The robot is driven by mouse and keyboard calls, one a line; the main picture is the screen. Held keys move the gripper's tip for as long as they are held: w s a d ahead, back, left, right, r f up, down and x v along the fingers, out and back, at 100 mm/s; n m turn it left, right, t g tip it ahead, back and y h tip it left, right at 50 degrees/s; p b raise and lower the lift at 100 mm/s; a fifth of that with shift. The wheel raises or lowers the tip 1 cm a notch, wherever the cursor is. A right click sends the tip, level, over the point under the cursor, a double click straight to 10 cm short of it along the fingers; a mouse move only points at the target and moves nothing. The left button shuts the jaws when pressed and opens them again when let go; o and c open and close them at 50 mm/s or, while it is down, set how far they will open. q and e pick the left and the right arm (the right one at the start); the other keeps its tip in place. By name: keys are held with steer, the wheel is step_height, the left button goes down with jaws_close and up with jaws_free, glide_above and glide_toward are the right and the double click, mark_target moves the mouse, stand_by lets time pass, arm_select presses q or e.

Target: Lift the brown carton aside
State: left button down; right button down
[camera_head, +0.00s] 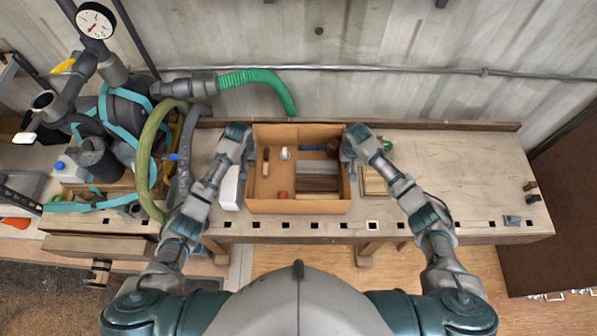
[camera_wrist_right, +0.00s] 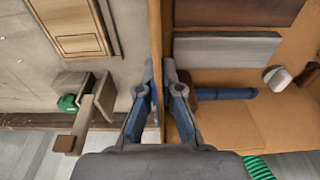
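The brown carton (camera_head: 300,207) is an open-topped box on the workbench, with several items inside. My left gripper (camera_head: 248,157) is at its left wall; the fingers are too small to tell whether they are open or shut. My right gripper (camera_head: 347,160) is at the right wall. In the right wrist view the right gripper (camera_wrist_right: 159,68) has one finger on each side of the carton's wall (camera_wrist_right: 155,25), and both tips appear to press against it. The lower part of the wall is hidden between the fingers.
The workbench (camera_head: 450,170) is largely clear to the right of the carton. A wooden framed piece (camera_head: 374,181) lies close by the carton's right wall, and a white object (camera_head: 230,188) is close by its left. Green and grey hoses (camera_head: 185,150) and machinery stand at left.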

arm_select(q)
steer(key=shift+w+r, duration=0.1)
steer(key=shift+r, duration=0.05)
arm_select(e)
steer(key=shift+w+r, duration=0.1)
steer(key=shift+r, duration=0.1)
